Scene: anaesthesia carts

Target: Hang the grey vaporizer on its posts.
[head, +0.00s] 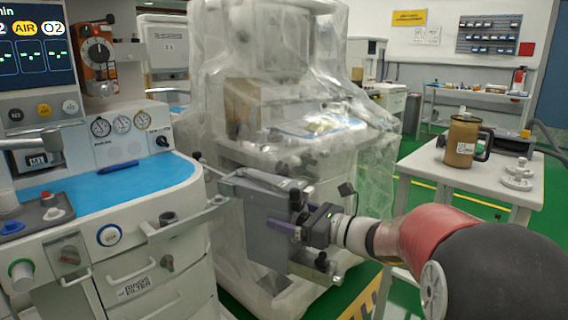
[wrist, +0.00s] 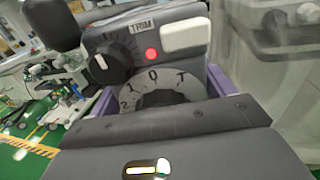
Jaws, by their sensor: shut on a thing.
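The grey vaporizer (head: 262,242) is a boxy dark-grey unit, held in the air in front of the plastic-draped machine and right of the cart's blue worktop. In the wrist view the vaporizer (wrist: 180,122) shows a numbered dial, a black knob, a red button and a TRIM label. My gripper (head: 292,214) is shut on it; its purple fingers lie on either side of the dial in the wrist view (wrist: 155,95). An orange vaporizer (head: 95,46) is mounted on the left cart, beside the screen. I cannot clearly make out the empty posts.
The left cart has a blue worktop (head: 120,184) with a pen on it, and a side rail (head: 185,218) near the held vaporizer. The draped machine (head: 300,150) stands close behind. A white table (head: 416,166) at right holds a brown jug (head: 461,142) and pale discs.

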